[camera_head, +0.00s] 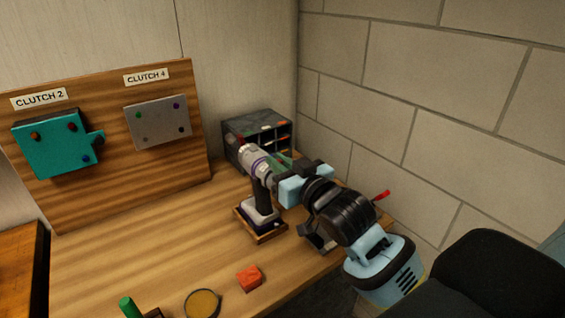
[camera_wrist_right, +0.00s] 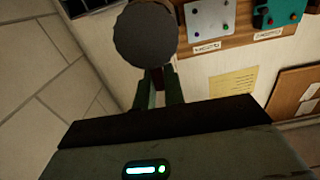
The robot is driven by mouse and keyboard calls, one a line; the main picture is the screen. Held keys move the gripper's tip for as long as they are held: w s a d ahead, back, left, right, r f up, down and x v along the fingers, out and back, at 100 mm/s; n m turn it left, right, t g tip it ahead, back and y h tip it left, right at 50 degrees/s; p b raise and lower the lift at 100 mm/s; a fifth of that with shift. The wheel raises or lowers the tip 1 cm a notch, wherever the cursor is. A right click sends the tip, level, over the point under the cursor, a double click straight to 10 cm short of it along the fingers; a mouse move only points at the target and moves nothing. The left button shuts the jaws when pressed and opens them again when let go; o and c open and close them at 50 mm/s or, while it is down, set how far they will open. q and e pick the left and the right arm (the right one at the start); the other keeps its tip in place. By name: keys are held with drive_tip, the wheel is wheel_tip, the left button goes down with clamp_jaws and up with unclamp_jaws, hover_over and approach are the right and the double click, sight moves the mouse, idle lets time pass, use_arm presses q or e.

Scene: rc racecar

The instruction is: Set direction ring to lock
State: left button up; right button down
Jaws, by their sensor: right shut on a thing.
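A white, grey and purple power drill (camera_head: 256,163) stands upright with its base in a wooden holder (camera_head: 270,237) on the table. My right gripper (camera_head: 281,163) reaches in from the right and is shut at the right end of the drill's upper body. A thin purple ring shows on that body, but I cannot tell whether it is the direction ring or how it is set. In the right wrist view, a round dark grey part (camera_wrist_right: 145,36) hides much of the area around my right fingertips (camera_wrist_right: 158,82). My left gripper is not in view.
A dark organizer (camera_head: 236,128) stands behind the drill against the wall. A wooden board (camera_head: 108,165) with teal and grey clutch plates stands at the back left. An orange-red block (camera_head: 250,278), a round yellow disc (camera_head: 202,304) and a green cylinder (camera_head: 129,307) are near the front.

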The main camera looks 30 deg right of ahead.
drive_tip(key=shift+a, duration=0.1)
idle(0.4)
drive_tip(key=c, duration=1.5)
unclamp_jaws()
